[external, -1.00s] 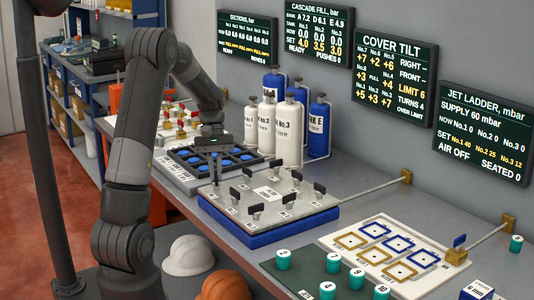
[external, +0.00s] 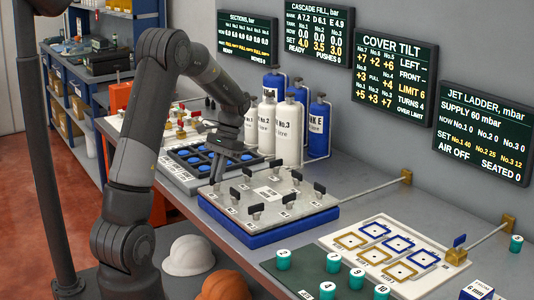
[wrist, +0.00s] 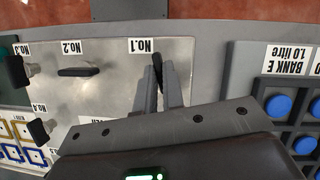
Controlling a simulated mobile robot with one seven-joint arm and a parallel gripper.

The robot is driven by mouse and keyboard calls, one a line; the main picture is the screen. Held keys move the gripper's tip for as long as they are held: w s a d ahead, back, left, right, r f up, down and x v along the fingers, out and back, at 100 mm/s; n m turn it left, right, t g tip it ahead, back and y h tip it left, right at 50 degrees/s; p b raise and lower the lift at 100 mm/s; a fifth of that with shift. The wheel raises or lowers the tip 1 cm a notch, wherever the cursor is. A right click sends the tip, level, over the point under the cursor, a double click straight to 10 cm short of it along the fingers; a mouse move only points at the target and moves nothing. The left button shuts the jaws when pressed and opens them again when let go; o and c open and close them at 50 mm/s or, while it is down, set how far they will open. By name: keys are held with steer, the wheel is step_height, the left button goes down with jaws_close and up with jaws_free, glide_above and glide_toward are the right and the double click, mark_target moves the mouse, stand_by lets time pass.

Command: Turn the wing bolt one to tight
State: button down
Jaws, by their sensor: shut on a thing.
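Wing bolt one (wrist: 157,66) has a dark flat wing and stands beside the "No.1" label in the wrist view. My gripper (wrist: 159,74) is shut on this wing, with a grey finger on each side. In the external view my gripper (external: 217,178) reaches down to the left end of the grey cover plate (external: 275,212), and it largely hides the bolt there. Wing bolt two (wrist: 75,71) stands apart from the fingers in the wrist view. Other wing bolts with black wings stand across the plate. The Cover Tilt board (external: 395,75) reads "LEFT –", "FRONT –", "LIMIT 6" and "TURNS 4".
A dark tray with blue round caps (wrist: 280,104) lies close beside the plate. White and blue tanks (external: 284,125) stand behind it. A pale panel with blue and yellow frames (external: 390,250) and several teal numbered cylinders (external: 333,262) are at the right.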

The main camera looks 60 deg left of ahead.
steer(key=shift+m+y, duration=0.5)
steer(key=shift+m, duration=0.6)
steer(key=c, duration=1.5)
jaws_free()
steer(key=shift+c, duration=0.2)
steer(key=v, duration=1)
steer(key=shift+w+r, duration=0.25)
steer(key=shift+r, duration=0.1)
steer(key=shift+d, duration=0.15)
